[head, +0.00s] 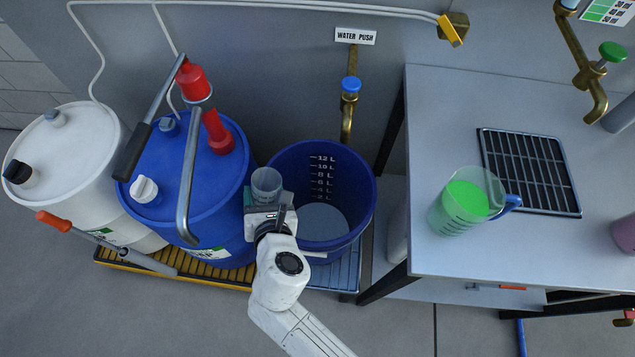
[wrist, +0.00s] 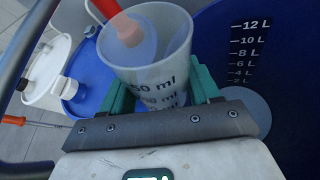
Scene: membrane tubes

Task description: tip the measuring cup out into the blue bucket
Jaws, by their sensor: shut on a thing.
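The measuring cup (head: 267,180) is small and clear, with ml marks that show in the wrist view (wrist: 150,72). My gripper (head: 264,207) is shut on it, with the green fingers on either side of it in the wrist view (wrist: 162,94). The cup looks roughly upright, mouth up; I cannot tell how much is in it. The blue bucket (head: 362,190) stands on a grate with litre marks inside its far wall. The cup and gripper appear at its left rim in the head view. A pale grey round area shows at the bucket's bottom.
A blue drum (head: 160,195) with a red pump (head: 196,85) and a bent metal pipe stands close left of the gripper. A white drum (head: 70,150) is beyond. A brass tap (head: 348,110) hangs over the bucket. A jug of green liquid (head: 462,205) stands on the right bench (head: 440,110).

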